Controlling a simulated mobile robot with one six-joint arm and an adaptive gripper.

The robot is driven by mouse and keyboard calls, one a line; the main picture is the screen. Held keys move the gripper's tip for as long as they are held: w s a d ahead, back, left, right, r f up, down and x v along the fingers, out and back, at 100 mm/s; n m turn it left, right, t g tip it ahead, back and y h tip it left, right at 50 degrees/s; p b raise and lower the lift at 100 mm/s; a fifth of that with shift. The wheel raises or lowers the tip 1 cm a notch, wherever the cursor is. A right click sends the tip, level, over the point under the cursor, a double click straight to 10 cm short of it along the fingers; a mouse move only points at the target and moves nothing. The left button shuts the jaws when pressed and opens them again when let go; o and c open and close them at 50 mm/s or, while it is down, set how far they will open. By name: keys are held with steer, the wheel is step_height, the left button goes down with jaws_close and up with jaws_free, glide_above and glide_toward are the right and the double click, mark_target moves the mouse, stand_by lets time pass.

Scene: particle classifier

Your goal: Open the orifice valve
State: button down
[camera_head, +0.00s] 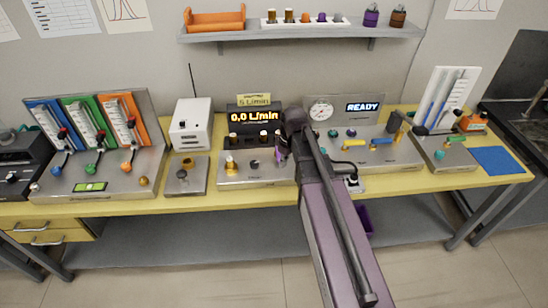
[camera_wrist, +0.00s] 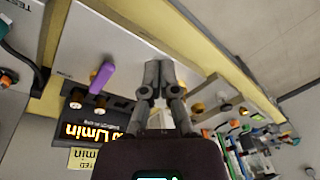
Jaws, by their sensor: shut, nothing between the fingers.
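No label in view names the orifice valve for certain. A purple lever (camera_wrist: 102,76) stands on the metal panel beside the flow display in the wrist view; in the head view it shows (camera_head: 282,147) close to the end of my arm. The flow display (camera_head: 254,117) reads 0,0 L/min. My gripper (camera_wrist: 160,68) is shut and empty over the panel, apart from the lever. In the head view my arm hides most of the gripper and part of the panel's right end.
Brass and dark knobs (camera_head: 230,165) stand on the panel's front. The READY unit (camera_head: 361,107) is to the right, the white box (camera_head: 191,124) and coloured flow columns (camera_head: 88,125) to the left. A shelf (camera_head: 300,31) hangs above. The yellow table edge (camera_head: 225,204) is in front.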

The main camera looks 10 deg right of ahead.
mark_target(279, 156)
steer(key=w+a+f+n+y+b, duration=0.1)
steer(key=w+n+y+b, duration=0.1)
steer(key=w+n, duration=0.7)
steer(key=shift+w+a+f+n, duration=0.25)
steer(key=shift+w+f+n, duration=0.1)
steer(key=shift+w, duration=2.7)
steer(key=shift+f, duration=0.15)
steer(key=b+x, duration=1)
steer(key=shift+w+f, duration=0.1)
steer(key=shift+d+r, duration=0.15)
steer(key=shift+d, duration=0.45)
steer(key=shift+d+r, duration=0.15)
steer(key=shift+d, duration=1.25)
steer(key=shift+a, duration=0.2)
steer(key=shift+s, duration=0.2)
